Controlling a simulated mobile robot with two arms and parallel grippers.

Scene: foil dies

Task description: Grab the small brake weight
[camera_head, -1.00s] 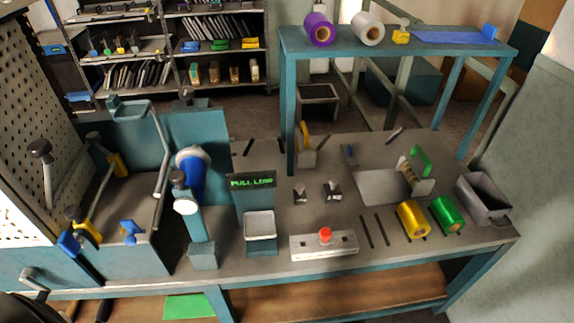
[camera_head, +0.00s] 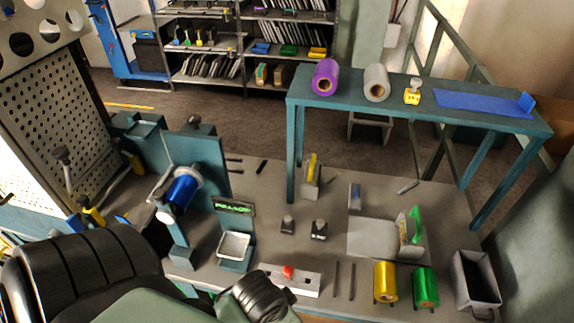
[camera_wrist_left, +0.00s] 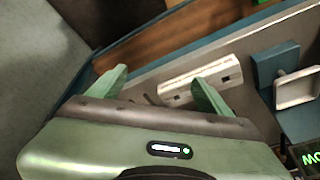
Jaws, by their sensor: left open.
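Two small dark weights with pale tops stand side by side on the bench, right of the scale. The left one (camera_head: 288,226) looks slightly smaller than the right one (camera_head: 319,231); I cannot tell for sure which is the small brake weight. Neither can be made out in the left wrist view. My left gripper (camera_wrist_left: 158,84) shows two green fingers spread apart with nothing held between them. It is over the bench's front edge, near the pale button box (camera_wrist_left: 203,80). In the head view my left arm covers the bottom left, and its fingertips are hidden. My right gripper is not in view.
The scale with a square pan (camera_head: 234,245) stands left of the weights. The button box (camera_head: 300,283) with a red button lies in front of them. Yellow (camera_head: 385,283) and green (camera_head: 426,287) foil rolls and a grey bin (camera_head: 476,283) are at right. A raised teal shelf (camera_head: 450,115) spans behind.

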